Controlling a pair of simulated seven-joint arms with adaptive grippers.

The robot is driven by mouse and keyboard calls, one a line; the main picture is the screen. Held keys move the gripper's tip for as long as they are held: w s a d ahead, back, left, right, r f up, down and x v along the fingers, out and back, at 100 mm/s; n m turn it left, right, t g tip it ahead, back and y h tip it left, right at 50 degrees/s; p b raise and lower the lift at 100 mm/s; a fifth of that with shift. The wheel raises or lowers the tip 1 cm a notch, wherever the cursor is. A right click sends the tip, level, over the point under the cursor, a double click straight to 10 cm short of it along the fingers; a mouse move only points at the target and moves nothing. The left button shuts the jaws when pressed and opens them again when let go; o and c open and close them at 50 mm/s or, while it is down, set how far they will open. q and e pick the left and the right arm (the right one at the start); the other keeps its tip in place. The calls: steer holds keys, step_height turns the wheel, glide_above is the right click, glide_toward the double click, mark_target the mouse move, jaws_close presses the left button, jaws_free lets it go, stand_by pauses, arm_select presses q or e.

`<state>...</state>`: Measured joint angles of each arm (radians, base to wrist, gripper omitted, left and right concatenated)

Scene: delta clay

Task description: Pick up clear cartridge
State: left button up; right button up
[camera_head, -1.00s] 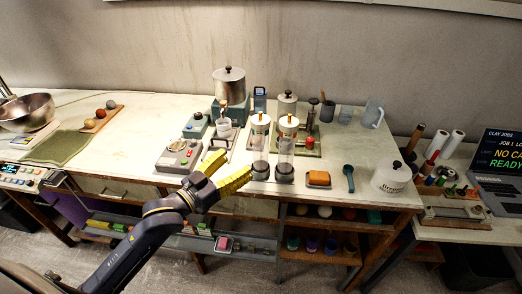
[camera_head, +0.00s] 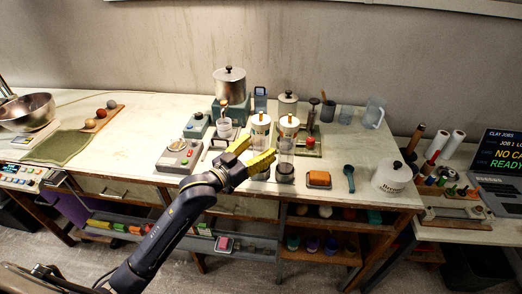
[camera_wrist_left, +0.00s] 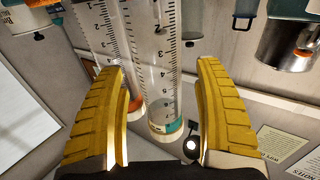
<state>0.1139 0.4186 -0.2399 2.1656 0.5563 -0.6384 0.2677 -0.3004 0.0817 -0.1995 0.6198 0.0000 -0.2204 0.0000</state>
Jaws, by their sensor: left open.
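Two clear cartridges with white tops stand upright side by side on the bench: a left one (camera_head: 260,122) and a right one (camera_head: 287,145). My left gripper (camera_head: 259,151) is open, its yellow fingers in front of the left cartridge and partly hiding its lower body. In the left wrist view, a clear cartridge with a black scale (camera_wrist_left: 157,55) shows between the spread fingers (camera_wrist_left: 160,75). It appears ahead of them, and contact cannot be told. A second cartridge (camera_wrist_left: 100,28) shows behind, to the left. My right gripper is not in view.
A grey control box (camera_head: 178,158) is left of the gripper.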

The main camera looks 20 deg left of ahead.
arm_select(q)
steer(key=shift+w+d, duration=0.25)
steer(key=shift+w, duration=0.3)
steer(key=c, duration=1.4)
steer(key=shift+o, duration=0.2)
steer(key=shift+r, duration=0.2)
